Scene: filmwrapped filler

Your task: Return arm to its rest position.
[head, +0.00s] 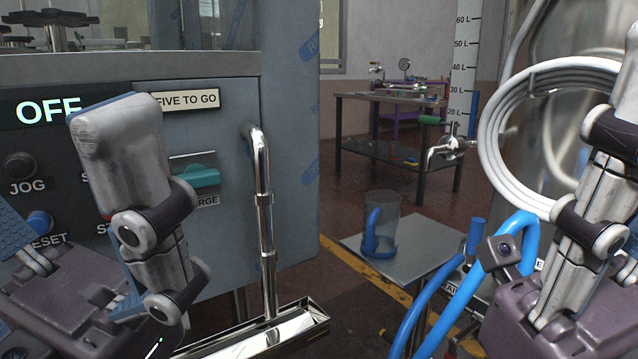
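My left gripper (68,190) is at the lower left, in front of the grey machine panel (225,245). One grey finger stands upright there and a blue-padded part of the other shows at the left edge, apart from it. I see nothing between them. My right gripper (598,190) is at the right edge, its finger raised and partly cut off by the frame. Its other finger is mostly out of sight, so its opening cannot be told. A blue hose (468,285) bends close beside it; whether they touch is unclear.
The panel bears a lit OFF display (48,111), buttons, a teal switch (200,178) and a steel pipe (266,220) above a drip tray (275,333). A clear jug (384,208) stands on a small table (425,243). A white coiled hose (489,140) hangs at right.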

